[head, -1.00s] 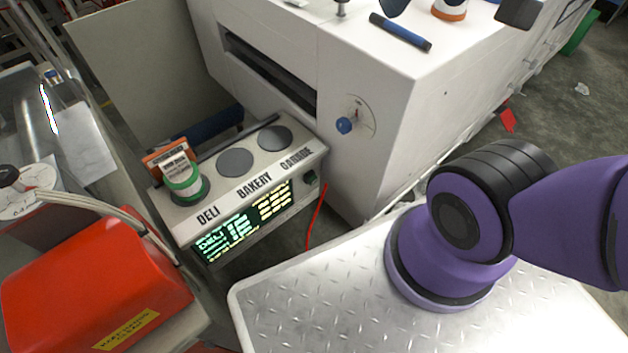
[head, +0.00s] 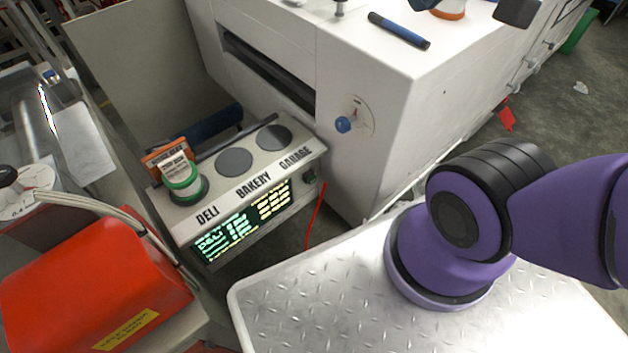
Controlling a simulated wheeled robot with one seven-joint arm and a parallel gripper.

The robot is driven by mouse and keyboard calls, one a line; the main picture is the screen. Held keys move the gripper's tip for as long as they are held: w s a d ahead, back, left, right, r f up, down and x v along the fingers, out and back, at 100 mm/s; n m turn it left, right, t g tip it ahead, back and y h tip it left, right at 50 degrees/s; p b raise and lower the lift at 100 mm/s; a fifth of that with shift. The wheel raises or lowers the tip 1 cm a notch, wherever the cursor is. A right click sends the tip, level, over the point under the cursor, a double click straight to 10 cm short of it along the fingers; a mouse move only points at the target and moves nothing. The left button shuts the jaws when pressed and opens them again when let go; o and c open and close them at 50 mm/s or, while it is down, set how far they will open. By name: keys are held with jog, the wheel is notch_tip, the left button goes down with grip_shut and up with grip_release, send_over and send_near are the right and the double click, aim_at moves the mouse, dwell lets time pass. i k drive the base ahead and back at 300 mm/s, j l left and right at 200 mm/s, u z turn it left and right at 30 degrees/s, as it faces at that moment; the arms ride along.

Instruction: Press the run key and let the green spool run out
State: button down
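A green spool (head: 183,186), with a white and orange printed label standing at it, is on the left disc of the console (head: 222,213) marked DELI, BAKERY and GARAGE. The console's front has a lit green and yellow display (head: 243,222). A small dark green knob or key (head: 310,177) is at its right end; I cannot tell whether it is the run key. My gripper is not recognisable in view; only my purple arm shows at the right. A dark blue piece, cut off by the top edge, cannot be identified.
A white machine (head: 370,90) with a blue dial knob (head: 343,125) stands behind the console, with a blue marker-like stick (head: 399,31) on top. A red box (head: 90,285) is at the front left. The metal tread plate (head: 300,305) is clear on its left.

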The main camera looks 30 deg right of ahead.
aim_at(312, 179)
jog(key=z, duration=1.75)
jog(key=k+l, duration=0.15)
jog(key=k, duration=1.25)
